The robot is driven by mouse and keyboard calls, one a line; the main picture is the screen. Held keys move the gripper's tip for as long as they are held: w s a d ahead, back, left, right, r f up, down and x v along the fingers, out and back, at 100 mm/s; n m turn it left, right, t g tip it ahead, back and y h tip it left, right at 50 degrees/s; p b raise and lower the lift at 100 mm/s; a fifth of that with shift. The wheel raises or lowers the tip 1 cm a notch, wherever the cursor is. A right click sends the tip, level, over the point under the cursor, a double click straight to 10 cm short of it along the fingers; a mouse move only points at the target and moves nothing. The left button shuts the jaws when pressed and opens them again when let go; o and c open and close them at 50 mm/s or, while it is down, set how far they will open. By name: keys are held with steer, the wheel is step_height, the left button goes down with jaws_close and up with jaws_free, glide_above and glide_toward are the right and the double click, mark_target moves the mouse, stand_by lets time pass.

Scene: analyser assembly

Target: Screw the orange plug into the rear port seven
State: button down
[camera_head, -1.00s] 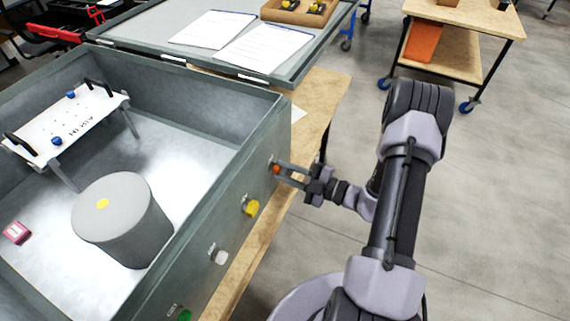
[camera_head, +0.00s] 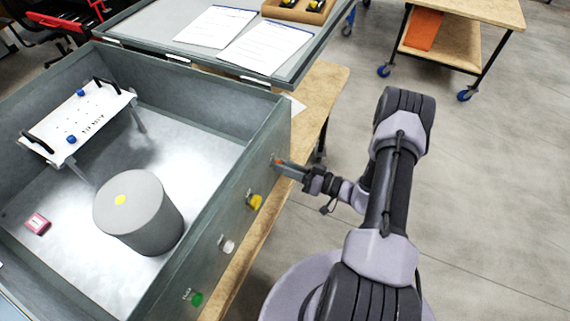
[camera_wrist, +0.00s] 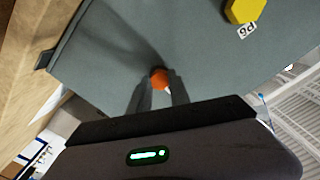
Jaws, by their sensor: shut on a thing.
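The orange plug (camera_wrist: 159,78) is at the outer wall of the grey analyser box (camera_wrist: 120,45). In the wrist view it sits between my two fingertips. My gripper (camera_head: 281,163) is shut on the orange plug, against the right side wall of the box (camera_head: 215,205) near its far end. The port behind the plug is hidden, so I cannot tell how deep the plug sits. A yellow plug (camera_head: 255,201) sits in the same wall beside it, with a label reading P6 in the wrist view (camera_wrist: 246,30).
A white plug (camera_head: 227,246) and a green plug (camera_head: 195,299) sit further along the wall. Inside the box are a grey cylinder (camera_head: 137,214), a white bracket plate (camera_head: 80,122) and a pink block (camera_head: 37,224). The floor right of my arm is clear.

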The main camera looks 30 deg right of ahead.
steer(key=c, duration=1.3)
jaws_free()
steer(key=shift+c, duration=0.2)
